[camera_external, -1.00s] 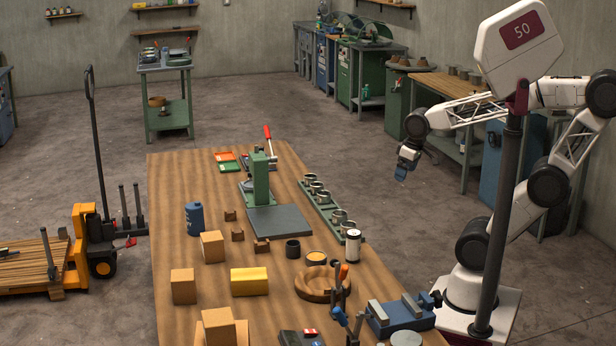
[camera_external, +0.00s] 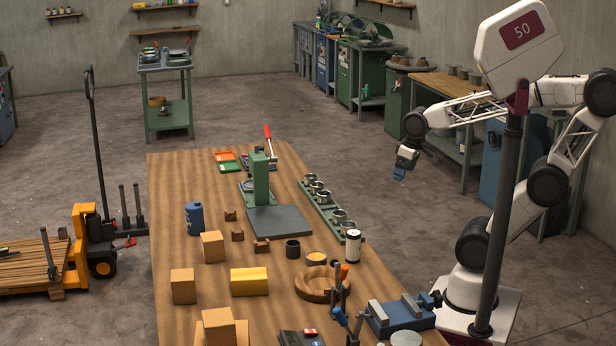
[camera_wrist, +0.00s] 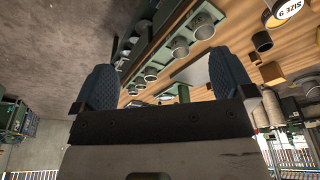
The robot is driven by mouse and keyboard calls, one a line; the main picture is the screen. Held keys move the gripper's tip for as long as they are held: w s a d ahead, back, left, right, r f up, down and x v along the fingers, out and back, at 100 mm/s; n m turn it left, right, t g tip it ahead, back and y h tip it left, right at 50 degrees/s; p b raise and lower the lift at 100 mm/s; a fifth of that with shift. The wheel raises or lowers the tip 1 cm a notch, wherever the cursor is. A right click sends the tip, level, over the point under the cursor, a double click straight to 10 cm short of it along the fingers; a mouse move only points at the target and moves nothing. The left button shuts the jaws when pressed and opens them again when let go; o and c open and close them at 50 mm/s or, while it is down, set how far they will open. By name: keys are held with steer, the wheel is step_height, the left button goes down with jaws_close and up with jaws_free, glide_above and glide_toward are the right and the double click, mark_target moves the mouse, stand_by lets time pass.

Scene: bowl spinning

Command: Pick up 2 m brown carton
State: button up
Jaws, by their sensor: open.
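Several tan-brown cartons stand on the left part of the wooden table: one near the blue bottle (camera_external: 213,247), one further left and nearer the camera (camera_external: 183,287), and one at the front edge of the view (camera_external: 219,328). I cannot tell which one is marked 2 m. My gripper (camera_external: 401,175) is in the air right of the table, far from the cartons. In the wrist view my gripper (camera_wrist: 165,80) has its two blue fingers wide apart with nothing between them. No carton is clearly seen in the wrist view.
A yellow box (camera_external: 249,281), wooden bowl (camera_external: 318,294), green press (camera_external: 259,178), rack of metal cups (camera_external: 325,205), white can (camera_external: 353,246), blue vise (camera_external: 401,313) and blue bottle (camera_external: 194,219) stand on the table (camera_external: 180,185). The table's back left is clear.

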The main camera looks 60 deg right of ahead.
steer(key=w+a+r+m+g+y, duration=0.2)
steer(key=w+a+m+g+y, duration=0.35)
steer(key=w+a, duration=2.25)
steer(key=m+g+y, duration=0.4)
steer(key=m+y, duration=0.1)
steer(key=m, duration=0.1)
glide_toward(182, 274)
steer(key=f+x, duration=0.1)
steer(key=x, duration=0.2)
steer(key=shift+d+r+n, duration=0.2)
steer(key=shift+r+n, duration=0.05)
steer(key=shift+x, duration=1.3)
steer(key=shift+r+x, duration=0.1)
steer(key=shift+x, duration=1.2)
steer(key=shift+r+x, duration=0.15)
steer(key=shift+x, duration=1.15)
